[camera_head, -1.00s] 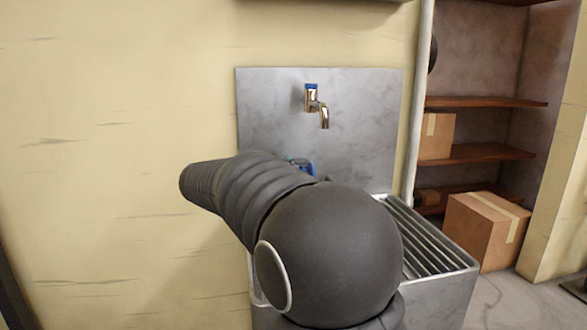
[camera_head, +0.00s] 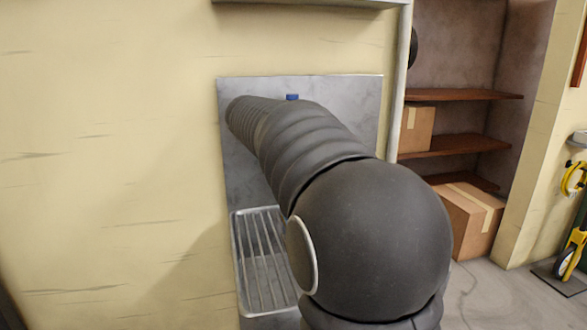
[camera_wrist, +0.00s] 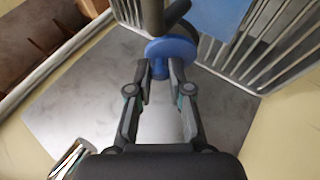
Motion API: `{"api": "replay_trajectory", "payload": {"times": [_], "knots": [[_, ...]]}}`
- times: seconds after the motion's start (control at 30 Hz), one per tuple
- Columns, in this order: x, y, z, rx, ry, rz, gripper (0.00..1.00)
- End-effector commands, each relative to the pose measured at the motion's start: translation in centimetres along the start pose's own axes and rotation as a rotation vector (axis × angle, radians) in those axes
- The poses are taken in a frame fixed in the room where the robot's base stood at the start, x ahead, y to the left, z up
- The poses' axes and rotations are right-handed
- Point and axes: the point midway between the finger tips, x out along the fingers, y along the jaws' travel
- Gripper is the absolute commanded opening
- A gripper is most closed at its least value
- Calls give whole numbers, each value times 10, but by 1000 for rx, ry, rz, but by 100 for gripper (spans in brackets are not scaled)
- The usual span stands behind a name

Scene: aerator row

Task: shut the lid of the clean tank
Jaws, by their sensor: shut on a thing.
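My gripper (camera_wrist: 166,78) shows in the wrist view, its two fingers closed around the narrow stem of a blue round-headed thing (camera_wrist: 172,50). A dark bar-like part stands just beyond the blue head, and I cannot tell whether it is joined to it. I cannot make out a tank or a lid in either view.
A steel sink with a ribbed drainboard (camera_head: 262,262) stands against the wall, under a metal backsplash (camera_head: 350,95). A chrome tap (camera_wrist: 70,160) shows in the wrist view. Wooden shelves (camera_head: 463,95) and cardboard boxes (camera_head: 470,215) stand at the right. A larger blue surface (camera_wrist: 218,14) lies beside the ribs.

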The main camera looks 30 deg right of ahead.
Motion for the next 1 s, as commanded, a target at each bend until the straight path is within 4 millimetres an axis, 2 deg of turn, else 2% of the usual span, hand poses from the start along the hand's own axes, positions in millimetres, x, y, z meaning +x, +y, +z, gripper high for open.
{"api": "replay_trajectory", "payload": {"times": [0.3,0.8,0.83,0.9,0.93,1.0], "knots": [[4,5,2,41,-1,-97,0],[6,3,3,45,-2,-114,0],[6,3,3,45,-3,-114,24],[6,3,3,45,-2,-113,42],[6,3,3,45,-2,-113,45],[6,3,3,45,-2,-113,45]]}}
